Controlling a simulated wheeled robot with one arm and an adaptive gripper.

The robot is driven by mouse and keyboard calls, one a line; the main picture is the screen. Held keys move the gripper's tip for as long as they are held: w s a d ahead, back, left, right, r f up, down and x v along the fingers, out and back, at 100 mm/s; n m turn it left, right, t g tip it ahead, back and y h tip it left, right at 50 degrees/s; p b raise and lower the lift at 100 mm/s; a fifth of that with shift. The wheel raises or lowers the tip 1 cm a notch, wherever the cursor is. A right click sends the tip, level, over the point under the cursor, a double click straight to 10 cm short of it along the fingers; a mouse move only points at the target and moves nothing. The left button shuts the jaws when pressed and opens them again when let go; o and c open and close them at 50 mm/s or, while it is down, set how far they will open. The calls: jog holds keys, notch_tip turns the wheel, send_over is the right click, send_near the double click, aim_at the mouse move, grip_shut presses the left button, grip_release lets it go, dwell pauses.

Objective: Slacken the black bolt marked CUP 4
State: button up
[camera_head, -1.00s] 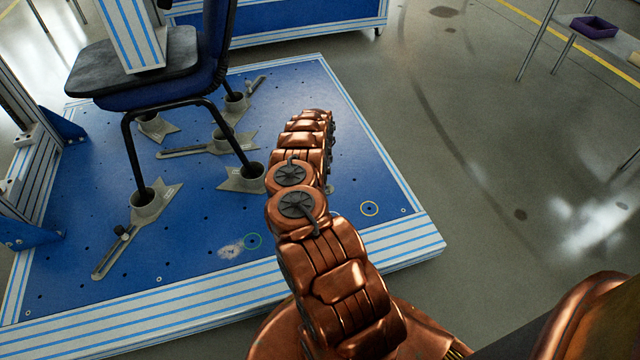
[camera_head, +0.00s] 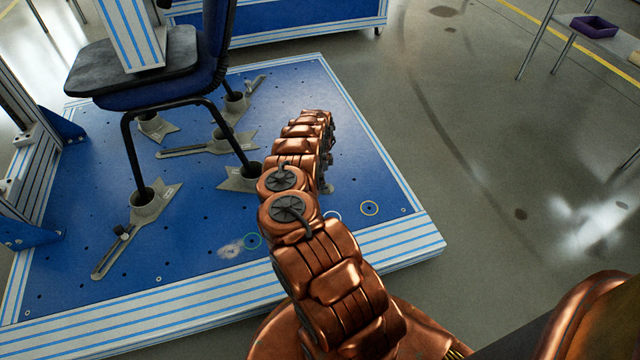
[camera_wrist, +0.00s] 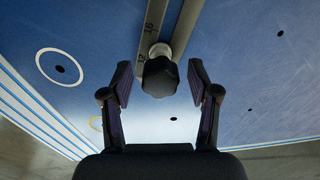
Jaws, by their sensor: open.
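A black lobed bolt head (camera_wrist: 160,76) stands in the slot of a grey metal arm (camera_wrist: 178,33) in the wrist view. The grey arm carries printed marks; no CUP 4 label is readable. My gripper (camera_wrist: 160,85) is open, with one dark finger on each side of the bolt head and a visible gap on both sides. In the head view my copper arm hides the gripper and this bolt. Another black bolt (camera_head: 122,232) sits on the slotted arm of the front left cup (camera_head: 150,205).
A chair (camera_head: 140,75) stands with its legs in grey cups on the blue platform (camera_head: 200,265). Another cup (camera_head: 243,177) is left of my arm. The platform's front right part is clear. A table with a purple tray (camera_head: 593,26) is at the upper right.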

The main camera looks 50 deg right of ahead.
jog(key=shift+m, duration=0.4)
jog(key=shift+a+f+m, duration=0.1)
jog(key=shift+m, duration=0.3)
jog(key=shift+m+b, duration=0.4)
jog(key=shift+m, duration=1)
jog(key=shift+m+b, duration=0.4)
jog(key=shift+m, duration=1.6)
jog(key=m+b, duration=0.1)
jog(key=m, duration=0.3)
